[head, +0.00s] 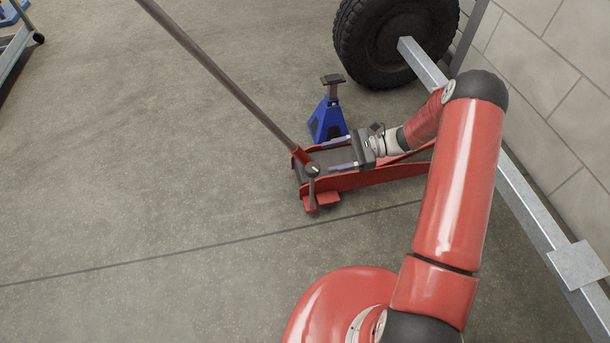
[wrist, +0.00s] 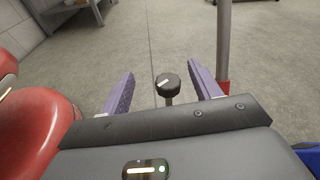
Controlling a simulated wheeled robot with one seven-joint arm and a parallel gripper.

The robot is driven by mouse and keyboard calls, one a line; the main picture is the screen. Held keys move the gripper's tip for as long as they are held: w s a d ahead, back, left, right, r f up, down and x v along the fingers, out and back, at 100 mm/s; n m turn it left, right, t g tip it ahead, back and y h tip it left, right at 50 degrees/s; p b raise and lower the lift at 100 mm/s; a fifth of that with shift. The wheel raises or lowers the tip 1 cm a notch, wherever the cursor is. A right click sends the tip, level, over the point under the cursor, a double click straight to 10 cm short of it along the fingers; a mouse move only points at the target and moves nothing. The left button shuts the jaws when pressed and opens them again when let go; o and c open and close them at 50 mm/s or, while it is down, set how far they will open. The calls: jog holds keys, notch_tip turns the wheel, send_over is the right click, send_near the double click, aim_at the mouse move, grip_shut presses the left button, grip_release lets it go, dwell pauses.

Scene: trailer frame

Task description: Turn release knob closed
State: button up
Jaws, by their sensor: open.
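The release knob (wrist: 168,86) is a round black knob with a white mark on top, on a short grey stem. In the wrist view it stands between the two purple fingers of my gripper (wrist: 164,92), apart from both. In the head view the knob (head: 312,170) is at the handle end of the red floor jack (head: 352,180). My gripper (head: 335,154) is open over the jack, its fingers pointing left toward the knob. The long grey jack handle (head: 228,84) leans up to the left.
A blue jack stand (head: 328,120) is just behind the jack. A black tyre (head: 397,40) and the grey trailer frame (head: 548,228) lie along the block wall on the right. Open concrete floor (head: 130,160) is on the left. A cart (head: 18,40) stands far left.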

aim_at(307, 167)
notch_tip(307, 167, down, 6)
jog(key=f+m+t+y, duration=0.1)
jog(key=m+t+y, duration=0.1)
jog(key=m, duration=0.1)
jog(key=a, duration=0.8)
jog(key=shift+s+r, duration=0.1)
jog(key=shift+r, duration=0.15)
jog(key=shift+c, duration=0.3)
jog(key=c, duration=0.9)
jog(key=shift+d, duration=0.1)
